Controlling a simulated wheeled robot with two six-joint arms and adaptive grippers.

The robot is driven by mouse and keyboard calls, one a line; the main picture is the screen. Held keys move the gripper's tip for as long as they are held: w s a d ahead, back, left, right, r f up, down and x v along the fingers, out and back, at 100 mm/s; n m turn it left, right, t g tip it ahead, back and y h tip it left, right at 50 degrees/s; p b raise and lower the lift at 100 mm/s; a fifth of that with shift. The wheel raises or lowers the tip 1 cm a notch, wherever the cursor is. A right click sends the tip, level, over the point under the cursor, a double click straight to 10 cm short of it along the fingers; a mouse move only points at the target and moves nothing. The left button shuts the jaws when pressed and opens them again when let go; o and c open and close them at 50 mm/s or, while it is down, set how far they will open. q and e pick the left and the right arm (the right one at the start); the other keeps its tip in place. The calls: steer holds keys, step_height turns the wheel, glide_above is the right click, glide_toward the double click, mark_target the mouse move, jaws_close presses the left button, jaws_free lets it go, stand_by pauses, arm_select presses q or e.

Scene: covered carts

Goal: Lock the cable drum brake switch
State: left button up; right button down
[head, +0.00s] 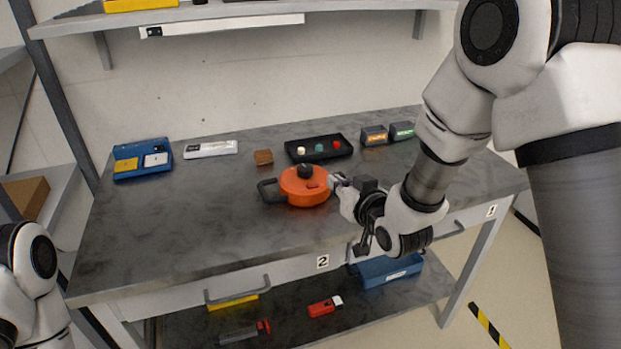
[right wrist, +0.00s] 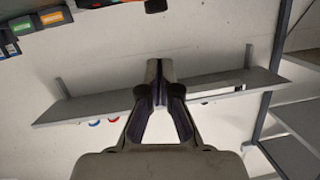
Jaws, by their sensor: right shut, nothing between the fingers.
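The orange cable drum (head: 301,192) stands on the workbench, with a black knob (head: 304,171) on top and a black handle (head: 268,191) on its left. A small red part, possibly the brake switch (head: 316,184), shows on its top at the right; its setting is too small to tell. My right gripper (head: 336,181) is at the drum's right side, close to its rim; I cannot tell whether it touches. In the right wrist view its fingers (right wrist: 160,78) are together and empty. My left gripper is out of view.
Behind the drum are a black tray (head: 318,148) with small knobs, a brown block (head: 263,157) and two small boxes (head: 374,136). A blue tray (head: 142,160) lies far left. A shelf (head: 235,18) hangs above. The bench's left front is clear.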

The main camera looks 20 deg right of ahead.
steer(key=p, duration=0.2)
glide_above(313, 186)
steer(key=s, duration=0.2)
step_height(313, 186, down, 2)
step_height(313, 186, down, 3)
steer(key=shift+w+f+p, duration=0.1)
steer(key=shift+f+p, duration=0.05)
steer(key=shift+p, duration=0.15)
steer(key=shift+a+f, duration=0.1)
steer(key=shift+f, duration=0.45)
